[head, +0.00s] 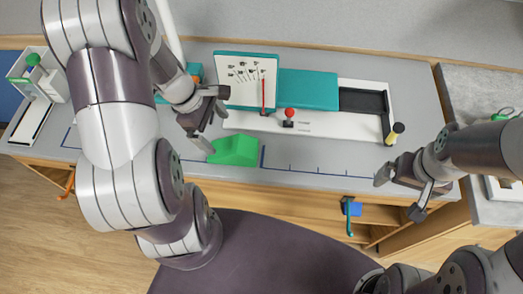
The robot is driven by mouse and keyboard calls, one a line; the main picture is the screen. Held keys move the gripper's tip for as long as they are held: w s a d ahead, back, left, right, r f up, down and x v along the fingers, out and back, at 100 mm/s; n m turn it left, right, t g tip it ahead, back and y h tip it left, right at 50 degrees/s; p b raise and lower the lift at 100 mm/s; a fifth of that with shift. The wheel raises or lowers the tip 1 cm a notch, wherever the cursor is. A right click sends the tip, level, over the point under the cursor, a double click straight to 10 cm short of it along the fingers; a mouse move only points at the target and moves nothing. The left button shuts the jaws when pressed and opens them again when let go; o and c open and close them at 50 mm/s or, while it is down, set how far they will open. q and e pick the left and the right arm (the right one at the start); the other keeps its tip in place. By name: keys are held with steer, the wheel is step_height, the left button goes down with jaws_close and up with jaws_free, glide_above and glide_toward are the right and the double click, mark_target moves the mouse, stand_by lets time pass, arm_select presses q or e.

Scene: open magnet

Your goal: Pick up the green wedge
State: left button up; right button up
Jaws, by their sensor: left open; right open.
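The green wedge (236,150) lies on the grey bench top near its front edge, just left of the middle of the head view. My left gripper (204,146) is open beside the wedge's left end. One finger reaches down close to that end; I cannot tell whether it touches. My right gripper (398,195) is open and empty at the bench's front edge on the right, well away from the wedge.
Behind the wedge stands a white apparatus (312,128) with a teal block (308,90), a dial panel (247,78) and a red knob (289,114). A yellow-tipped handle (394,133) is at right. The bench right of the wedge is clear.

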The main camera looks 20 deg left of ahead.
mark_target(234, 144)
arm_select(q)
steer(key=f, duration=0.1)
steer(key=f+n, duration=0.1)
steer(key=f, duration=0.1)
steer(key=shift+w+d+f+n+h, duration=0.1)
steer(key=shift+w+d+n+h, duration=0.05)
steer(key=shift+d+n+h, duration=0.2)
steer(key=x, duration=0.4)
steer(key=shift+w+d+b, duration=0.3)
steer(key=shift+d, duration=0.05)
steer(key=x, duration=0.4)
steer(key=shift+w, duration=0.2)
steer(key=shift+w+d+f, duration=0.1)
steer(key=shift+d+f, duration=0.05)
steer(key=shift+f, duration=0.2)
steer(key=shift+c, duration=1.2)
steer(key=shift+r, duration=0.1)
steer(key=c, duration=0.9)
arm_select(e)
steer(key=shift+s+a+f, duration=0.1)
steer(key=shift+a+f, duration=0.05)
steer(key=shift+a, duration=0.3)
